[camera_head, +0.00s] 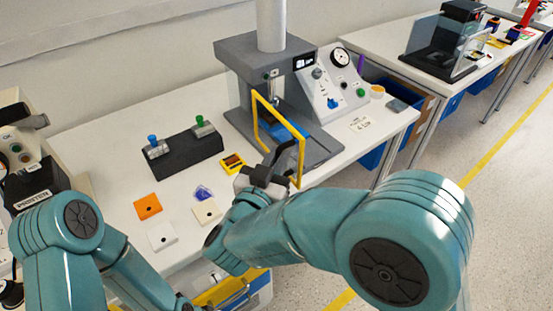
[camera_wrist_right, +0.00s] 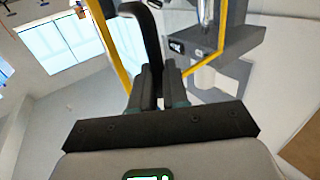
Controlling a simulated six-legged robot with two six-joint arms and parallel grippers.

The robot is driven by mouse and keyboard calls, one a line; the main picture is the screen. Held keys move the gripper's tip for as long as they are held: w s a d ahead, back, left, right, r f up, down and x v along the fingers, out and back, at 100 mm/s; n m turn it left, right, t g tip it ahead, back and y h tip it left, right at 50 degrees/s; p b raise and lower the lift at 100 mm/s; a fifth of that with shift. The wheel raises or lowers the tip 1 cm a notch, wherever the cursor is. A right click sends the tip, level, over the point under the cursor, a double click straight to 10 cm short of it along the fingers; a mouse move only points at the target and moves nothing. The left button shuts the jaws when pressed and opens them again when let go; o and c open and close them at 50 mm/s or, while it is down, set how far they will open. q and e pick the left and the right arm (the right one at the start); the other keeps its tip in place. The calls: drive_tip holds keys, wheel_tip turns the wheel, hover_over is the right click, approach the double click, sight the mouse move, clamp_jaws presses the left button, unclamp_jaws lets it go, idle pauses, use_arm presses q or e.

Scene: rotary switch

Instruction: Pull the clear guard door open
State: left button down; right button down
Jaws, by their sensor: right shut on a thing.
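The clear guard door with its yellow frame (camera_head: 302,160) stands upright at the front of the grey press (camera_head: 262,55). The yellow frame also shows in the right wrist view (camera_wrist_right: 108,45). My right gripper (camera_head: 264,176) is at the door's lower front edge. In the right wrist view its fingers (camera_wrist_right: 160,85) are shut on the door's black handle (camera_wrist_right: 151,40).
A control box with a gauge (camera_head: 341,90) stands right of the press. A black block with two switches (camera_head: 183,152) is to the left. Coloured tiles (camera_head: 148,206) and a small yellow tray (camera_head: 233,162) lie on the white table. A second table (camera_head: 400,68) stands at the back right.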

drive_tip(key=shift+w+a+r, duration=0.1)
drive_tip(key=shift+w, duration=0.05)
drive_tip(key=c, duration=1.5)
unclamp_jaws()
drive_tip(key=o, duration=0.4)
drive_tip(key=shift+w, duration=0.2)
drive_tip(key=shift+s, duration=0.15)
drive_tip(key=shift+f, duration=0.25)
